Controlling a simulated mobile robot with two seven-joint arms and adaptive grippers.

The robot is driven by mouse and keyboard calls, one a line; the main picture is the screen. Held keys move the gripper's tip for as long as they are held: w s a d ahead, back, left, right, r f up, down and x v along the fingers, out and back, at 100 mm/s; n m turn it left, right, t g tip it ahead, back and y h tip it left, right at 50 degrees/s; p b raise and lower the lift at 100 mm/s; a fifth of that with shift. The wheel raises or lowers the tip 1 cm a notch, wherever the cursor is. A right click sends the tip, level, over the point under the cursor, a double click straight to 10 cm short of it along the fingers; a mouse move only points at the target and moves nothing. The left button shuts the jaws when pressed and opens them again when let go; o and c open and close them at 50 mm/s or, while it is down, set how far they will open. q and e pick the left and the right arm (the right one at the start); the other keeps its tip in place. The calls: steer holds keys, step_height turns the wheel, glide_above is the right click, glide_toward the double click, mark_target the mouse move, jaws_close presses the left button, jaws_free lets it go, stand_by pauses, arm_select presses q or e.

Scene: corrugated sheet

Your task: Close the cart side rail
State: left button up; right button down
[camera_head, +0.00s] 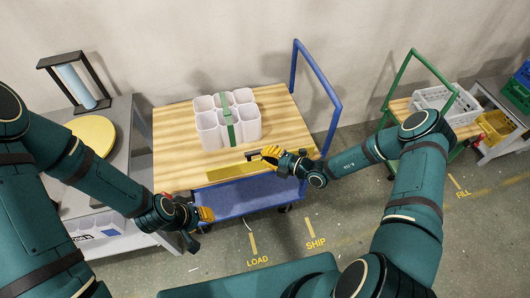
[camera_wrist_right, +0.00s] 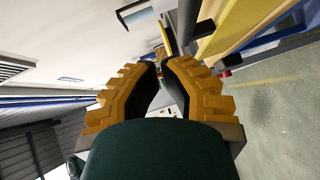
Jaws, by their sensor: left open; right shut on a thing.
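The cart has a wooden deck (camera_head: 170,130) and a blue frame. A yellow side rail (camera_head: 232,169) runs along the deck's near edge, and a dark handle bar (camera_head: 250,155) shows at its right part. My right gripper (camera_head: 268,154) is at that handle, shut on it; its fingers partly hide the hold. In the right wrist view, the right gripper's yellow fingers (camera_wrist_right: 164,68) nearly meet, with a yellow panel (camera_wrist_right: 228,24) and a dark bar beyond. My left gripper (camera_head: 202,214) is open and empty, low and left of the cart's near side.
White joined containers with a green strap (camera_head: 228,118) stand on the deck. A blue push handle (camera_head: 334,115) rises at the cart's right. A grey table (camera_head: 122,150) is at the left, and a green-framed cart (camera_head: 398,106) at the right. Floor in front is clear.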

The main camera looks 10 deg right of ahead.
steer(key=s+d+r, duration=0.4)
steer(key=s+d, duration=0.2)
steer(key=d, duration=0.1)
steer(key=shift+d+b, duration=0.15)
steer(key=shift+b, duration=0.3)
steer(key=shift+r, duration=0.1)
